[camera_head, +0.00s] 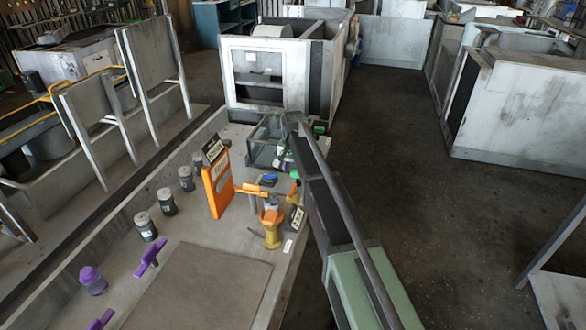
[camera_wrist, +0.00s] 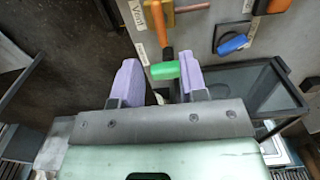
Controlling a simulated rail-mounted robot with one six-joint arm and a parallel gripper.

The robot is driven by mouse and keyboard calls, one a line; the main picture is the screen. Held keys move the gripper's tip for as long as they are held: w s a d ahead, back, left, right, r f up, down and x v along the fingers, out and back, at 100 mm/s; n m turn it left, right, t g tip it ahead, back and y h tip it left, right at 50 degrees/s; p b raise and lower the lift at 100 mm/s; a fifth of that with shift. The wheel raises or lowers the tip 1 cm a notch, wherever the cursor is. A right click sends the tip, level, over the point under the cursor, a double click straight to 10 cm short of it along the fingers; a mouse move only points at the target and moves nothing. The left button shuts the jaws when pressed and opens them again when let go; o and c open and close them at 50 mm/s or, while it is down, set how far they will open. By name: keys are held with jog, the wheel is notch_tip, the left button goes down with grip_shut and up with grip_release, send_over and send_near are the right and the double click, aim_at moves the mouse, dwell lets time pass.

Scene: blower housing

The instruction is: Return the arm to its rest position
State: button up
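My gripper (camera_wrist: 160,66) shows in the wrist view with two purple fingers spread apart and nothing clamped between them. In the head view my arm reaches from the lower right up along the right edge of the bench. The gripper is mostly hidden there, near the dark glass-sided bin (camera_head: 262,150). The bin also shows right of the fingers in the wrist view (camera_wrist: 262,82).
The bench (camera_head: 232,250) holds an orange panel (camera_head: 217,183), a yellow-orange valve (camera_head: 271,228), a blue knob (camera_head: 269,178), several dark jars (camera_head: 186,178) and purple handles (camera_head: 149,258). A white machine housing (camera_head: 280,75) stands behind. Open floor (camera_head: 410,170) lies right of the bench.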

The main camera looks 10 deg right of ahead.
jog(key=shift+r, duration=0.9)
jog(key=s+n, duration=0.5)
jog(key=s, duration=2.9)
jog(key=shift+s+d+n, duration=0.2)
jog(key=shift+s+n, duration=0.1)
jog(key=shift+s, duration=0.05)
jog(key=shift+r+p, duration=0.1)
jog(key=shift+p, duration=0.2)
